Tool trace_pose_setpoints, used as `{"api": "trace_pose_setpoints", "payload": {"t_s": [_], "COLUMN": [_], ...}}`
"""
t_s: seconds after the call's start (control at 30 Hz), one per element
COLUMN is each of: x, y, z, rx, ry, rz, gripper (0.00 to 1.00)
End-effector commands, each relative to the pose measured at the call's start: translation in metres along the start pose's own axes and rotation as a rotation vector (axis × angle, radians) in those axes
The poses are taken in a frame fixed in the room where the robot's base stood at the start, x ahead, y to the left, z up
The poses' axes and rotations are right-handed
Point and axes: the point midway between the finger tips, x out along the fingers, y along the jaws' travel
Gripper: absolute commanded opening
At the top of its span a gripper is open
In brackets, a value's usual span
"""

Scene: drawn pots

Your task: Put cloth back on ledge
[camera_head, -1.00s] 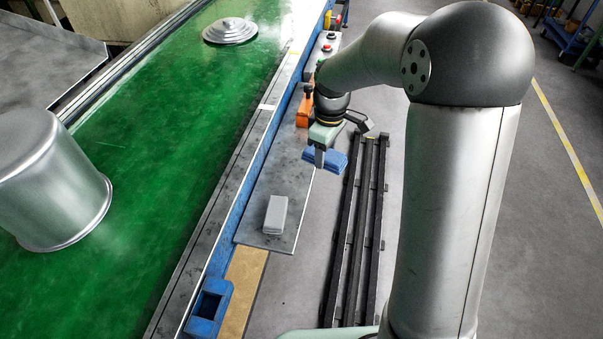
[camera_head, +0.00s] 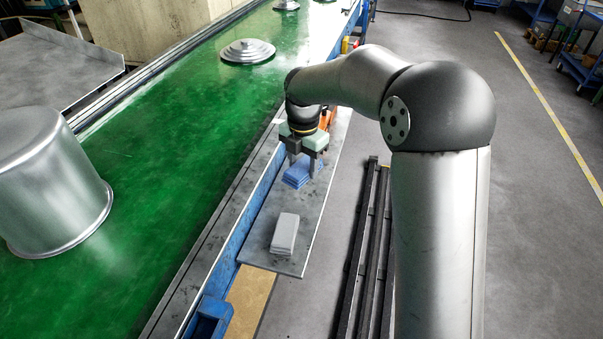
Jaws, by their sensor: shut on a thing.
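A folded blue cloth (camera_head: 297,175) is at the far part of the grey ledge (camera_head: 262,238), which runs along the near side of the green conveyor. My gripper (camera_head: 303,170) points down over the ledge and is shut on the blue cloth. The cloth is on or just above the ledge surface; I cannot tell whether it touches. A grey-white block-like stack (camera_head: 284,234) lies on the nearer part of the ledge, apart from the cloth.
A large metal pot (camera_head: 50,185) and a metal lid (camera_head: 248,51) rest on the green conveyor (camera_head: 180,140). A blue bracket (camera_head: 207,322) is at the ledge's near end. Dark rails (camera_head: 366,250) lie on the floor to the right. The ledge between cloth and stack is clear.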

Motion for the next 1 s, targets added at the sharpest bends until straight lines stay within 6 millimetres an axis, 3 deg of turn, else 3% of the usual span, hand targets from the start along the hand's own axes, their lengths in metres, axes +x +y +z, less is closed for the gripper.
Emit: {"api": "trace_pose_setpoints", "payload": {"t_s": [0.1,0.3,0.53,0.7,1.0], "x": [0.024,0.049,0.063,0.088,0.092], "y": [0.015,0.03,0.037,0.036,0.036], "z": [0.015,0.032,0.039,0.038,0.039], "rx": [-0.001,0.001,0.001,0.001,0.001], "ry": [0.002,0.0,0.001,0.001,0.0], "rz": [-0.004,-0.001,-0.001,-0.002,0.0], "gripper": [0.27,0.27,0.27,0.27,0.27]}}
